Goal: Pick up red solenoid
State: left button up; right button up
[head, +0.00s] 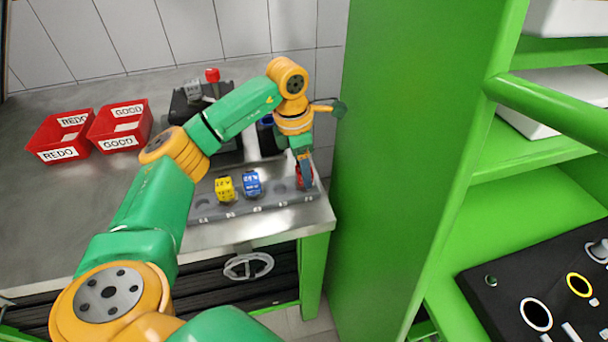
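The red solenoid (304,180) stands at the right end of the grey holder strip (207,213) on the steel bench, partly hidden by my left gripper. My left gripper (303,174) points down at it, with its fingers at the solenoid. The fingers are small and overlap it, so I cannot tell whether they are closed on it. A yellow solenoid (225,189) and a blue solenoid (252,184) stand in the strip to the left, with an empty slot between the blue and the red one. My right gripper is not in view.
A green cabinet wall (400,150) rises close to the right of the bench. Two red bins marked REDO (58,137) and GOOD (120,128) sit at the left back. A dark device with a red knob (212,75) stands behind my arm. The bench's left part (60,220) is clear.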

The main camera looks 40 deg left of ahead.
pick_arm(q)
jog(key=shift+w, duration=0.15)
jog(key=shift+c, duration=1.1)
jog(key=shift+r, duration=0.5)
notch_tip(320, 180, up, 8)
jog(key=shift+f, duration=0.2)
notch_tip(320, 180, up, 19)
jog(key=p, duration=1)
jog(key=shift+r, duration=0.2)
jog(key=shift+f, duration=0.1)
